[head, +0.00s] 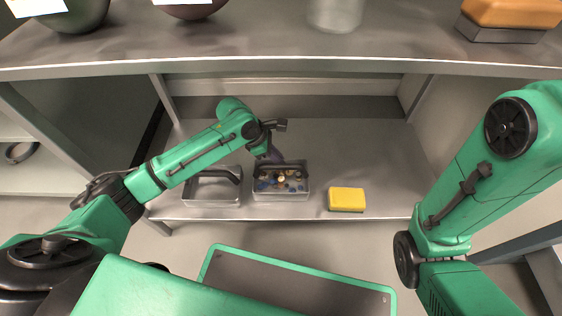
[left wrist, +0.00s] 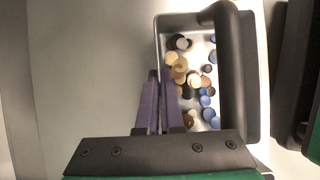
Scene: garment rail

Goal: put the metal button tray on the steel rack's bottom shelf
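The metal button tray (head: 281,195) is a small steel box with a dark handle and loose coloured buttons inside. It is over the front part of the steel rack's lower shelf (head: 300,140) and looks to be resting there. My left gripper (head: 275,158) reaches down to its back side. In the left wrist view, its purple fingers (left wrist: 160,78) are close together, one on each side of the button tray's (left wrist: 207,20) wall, and look shut on it. The fingertips are partly hidden in the head view. My right arm is at the right; its gripper is out of view.
A second metal tray (head: 212,190) with a dark handle stands just left. A yellow block (head: 347,199) lies to the right near the shelf's front edge. The upper shelf (head: 250,52) overhangs behind, carrying bowls and an orange-topped brush-like item (head: 512,14). The lower shelf's back right is clear.

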